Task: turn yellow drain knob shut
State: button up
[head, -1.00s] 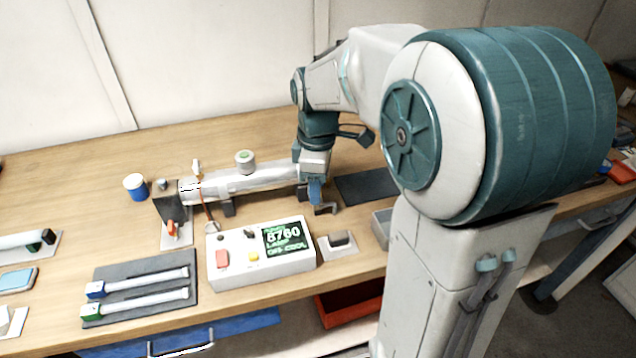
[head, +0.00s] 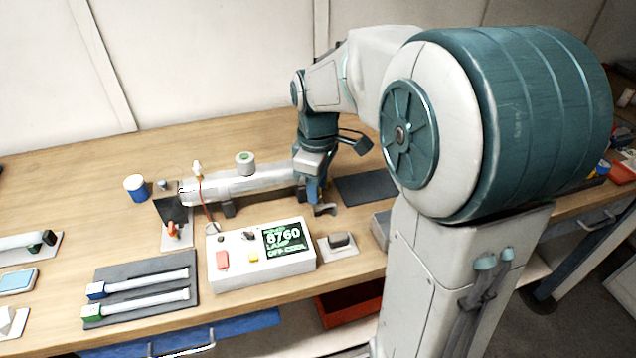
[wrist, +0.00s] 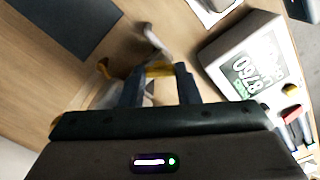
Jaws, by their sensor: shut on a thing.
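The yellow drain knob (wrist: 159,70) shows in the wrist view between the fingertips of my gripper (wrist: 160,76). My gripper is shut on it, with one blue-grey finger on each side. In the head view my gripper (head: 315,190) points down at the right end of the silver reactor tube (head: 245,181), and the knob is hidden behind the fingers. A grey bent drain spout (head: 325,209) sticks out just below the fingers; it also shows beyond the knob in the wrist view (wrist: 153,38).
A white control box (head: 261,254) with a lit display stands in front of the tube. A small black-topped block (head: 341,240) sits to its right. A dark mat (head: 365,188) lies right of my gripper. Two lamps lie on a grey mat (head: 140,262) at the left.

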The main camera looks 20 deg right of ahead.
jog(key=m, duration=0.5)
jog(key=shift+m+p, duration=0.3)
jog(key=m, duration=0.4)
jog(key=shift+m, duration=0.3)
jog(key=o, duration=0.7)
notch_tip(320, 180, up, 14)
jog(key=p, duration=0.1)
dwell(0.5)
